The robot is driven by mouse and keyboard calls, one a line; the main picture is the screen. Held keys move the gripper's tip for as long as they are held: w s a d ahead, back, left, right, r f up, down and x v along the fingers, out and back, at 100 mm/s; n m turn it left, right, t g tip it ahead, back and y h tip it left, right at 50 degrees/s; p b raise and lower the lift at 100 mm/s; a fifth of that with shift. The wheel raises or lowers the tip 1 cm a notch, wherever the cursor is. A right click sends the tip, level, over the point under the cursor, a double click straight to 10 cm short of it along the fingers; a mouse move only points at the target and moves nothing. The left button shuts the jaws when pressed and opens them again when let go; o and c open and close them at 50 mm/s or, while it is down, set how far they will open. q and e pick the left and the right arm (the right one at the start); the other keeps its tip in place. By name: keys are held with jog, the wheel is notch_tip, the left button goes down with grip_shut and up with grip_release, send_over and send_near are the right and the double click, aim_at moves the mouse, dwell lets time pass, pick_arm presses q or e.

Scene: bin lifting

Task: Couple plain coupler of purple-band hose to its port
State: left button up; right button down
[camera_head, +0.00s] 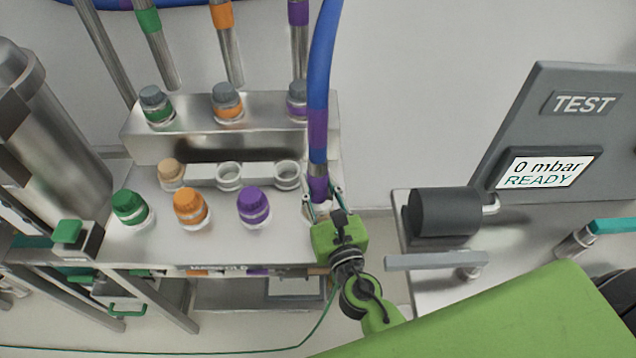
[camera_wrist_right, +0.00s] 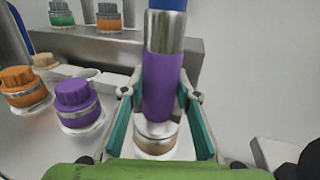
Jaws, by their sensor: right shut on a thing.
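The blue hose (camera_head: 320,60) with a purple band (camera_head: 317,130) hangs down to a steel collar and purple coupler (camera_head: 318,186). My right gripper (camera_head: 322,200) is shut on this coupler, also seen upright between the teal fingers in the right wrist view (camera_wrist_right: 162,90). Directly below the coupler is a pale ring with a tan band (camera_wrist_right: 156,146), which looks like an uncapped port. I cannot tell if the coupler touches or is seated in it. A purple-capped port (camera_head: 253,206) stands to the left. My left gripper is not in view.
Orange-capped (camera_head: 190,208) and green-capped (camera_head: 130,208) ports stand farther left. Behind are a tan cap (camera_head: 172,173), two empty cups and a raised steel block (camera_head: 225,146) with grey-capped ports. A test panel (camera_head: 560,130) reading "0 mbar READY" and a black cylinder (camera_head: 445,213) are at right.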

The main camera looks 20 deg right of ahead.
jog(key=c, duration=1.5)
grip_release()
jog(key=shift+f, duration=0.1)
jog(key=shift+o, duration=0.2)
jog(key=shift+f, duration=0.1)
jog(key=shift+s, duration=0.1)
jog(key=s, duration=1.2)
jog(key=shift+w+a, duration=0.1)
jog(key=shift+a, duration=0.05)
